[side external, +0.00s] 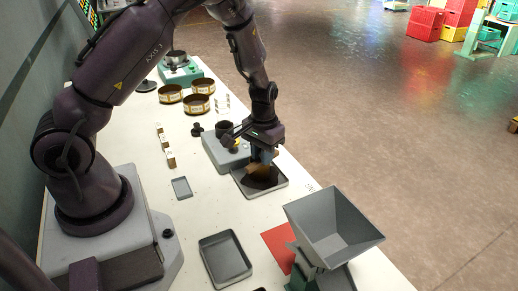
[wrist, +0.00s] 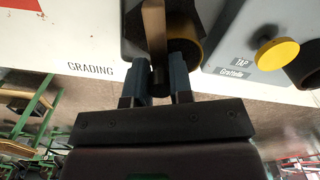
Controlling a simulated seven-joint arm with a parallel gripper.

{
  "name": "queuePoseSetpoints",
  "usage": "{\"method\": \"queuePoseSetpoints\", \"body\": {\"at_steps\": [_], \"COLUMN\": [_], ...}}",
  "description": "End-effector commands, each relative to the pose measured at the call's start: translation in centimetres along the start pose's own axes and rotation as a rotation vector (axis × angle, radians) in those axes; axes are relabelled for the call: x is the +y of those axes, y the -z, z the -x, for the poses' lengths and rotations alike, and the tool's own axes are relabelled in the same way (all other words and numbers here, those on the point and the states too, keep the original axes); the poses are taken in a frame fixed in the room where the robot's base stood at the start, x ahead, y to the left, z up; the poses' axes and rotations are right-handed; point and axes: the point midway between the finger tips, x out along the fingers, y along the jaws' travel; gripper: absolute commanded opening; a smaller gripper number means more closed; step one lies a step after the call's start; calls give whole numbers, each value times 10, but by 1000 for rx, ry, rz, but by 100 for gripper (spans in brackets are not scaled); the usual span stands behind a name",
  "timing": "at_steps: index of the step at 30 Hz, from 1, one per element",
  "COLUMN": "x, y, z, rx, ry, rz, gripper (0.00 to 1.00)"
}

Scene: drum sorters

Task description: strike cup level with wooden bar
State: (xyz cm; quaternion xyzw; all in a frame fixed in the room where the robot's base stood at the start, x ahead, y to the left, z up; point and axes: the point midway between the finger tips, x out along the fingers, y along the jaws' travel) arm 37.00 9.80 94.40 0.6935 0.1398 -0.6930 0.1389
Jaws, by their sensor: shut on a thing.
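My gripper (side external: 262,155) is low over a shallow grey tray (side external: 284,184) with a dark inside. In the wrist view my gripper (wrist: 160,80) has its blue fingers shut on the wooden bar (wrist: 153,25), a narrow tan strip that runs up between them. A round, brass-coloured rim, apparently the cup (wrist: 194,52), shows just behind the bar and right finger. Most of the cup is hidden, and I cannot tell whether the bar touches it. In the side view, the tan patch under the fingers is too small to separate bar from cup.
A grey tap unit (side external: 222,152) with a yellow knob (wrist: 277,53) stands close beside the tray. A grey hopper (side external: 333,228), a red sheet (side external: 279,246) and another tray (side external: 225,260) are nearer the camera. Brass-coloured sieves (side external: 196,104) stand farther back. The table's edge is close.

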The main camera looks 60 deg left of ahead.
Motion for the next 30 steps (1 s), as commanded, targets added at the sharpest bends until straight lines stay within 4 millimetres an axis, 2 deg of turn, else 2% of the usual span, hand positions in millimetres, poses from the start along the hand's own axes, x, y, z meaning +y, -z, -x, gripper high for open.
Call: {"method": "queuePoseSetpoints", "body": {"at_steps": [11,30], "x": [25,22], "y": [-11,-9], "z": [0,45], "rx": [-1,1], "ry": [-1,-1], "rz": [-1,1], "gripper": [0,0]}}
